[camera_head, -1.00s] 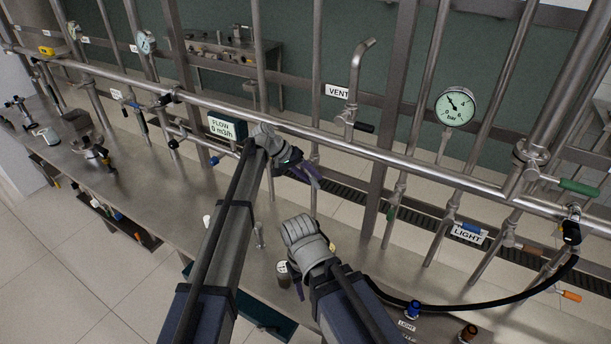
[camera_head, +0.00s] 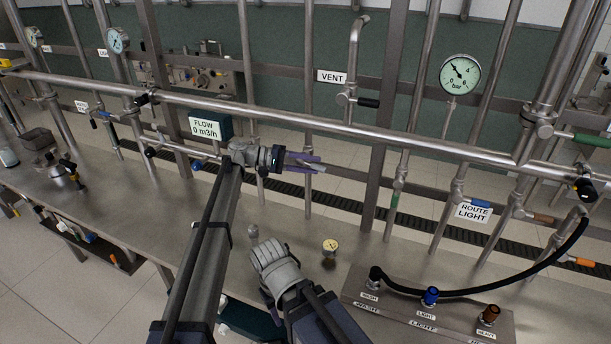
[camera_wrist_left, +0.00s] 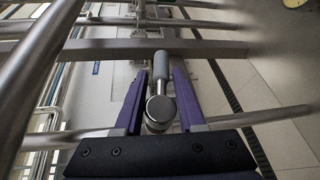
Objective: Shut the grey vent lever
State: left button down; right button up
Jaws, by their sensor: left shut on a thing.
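A lever with a grey grip (camera_wrist_left: 161,66) and a round metal end shows in the left wrist view, between the purple fingers. My left gripper (camera_head: 314,163) is shut on this grey lever, by its round metal end. In the head view the lever is mostly hidden by the fingers, in front of a vertical pipe (camera_head: 308,120). The VENT label (camera_head: 331,77) is above and to the right, beside a valve with a black handle (camera_head: 369,103). My right gripper (camera_head: 268,297) is low over the bench, pointing away from view; its jaws are mostly hidden.
A long horizontal pipe (camera_head: 420,138) crosses above my left gripper. The FLOW display (camera_head: 205,128) is to its left. A pressure gauge (camera_head: 460,74) is at the right. A hose panel (camera_head: 390,308) with a black hose (camera_head: 470,293) lies at the front right.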

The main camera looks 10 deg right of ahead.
aim_at(303, 163)
pick_arm(q)
jog(key=shift+h+b, duration=0.4)
jog(key=shift+b, duration=0.2)
jog(key=shift+w+r+n, duration=0.1)
jog(key=shift+r+n, duration=0.05)
jog(key=shift+n, duration=0.15)
jog(key=shift+r, duration=0.1)
jog(key=c, duration=0.7)
grip_release()
jog(key=shift+c, duration=0.2)
jog(key=shift+a, duration=0.15)
jog(key=v, duration=0.7)
jog(key=shift+w+a, duration=0.1)
jog(key=shift+a, duration=0.2)
jog(key=shift+f, duration=0.2)
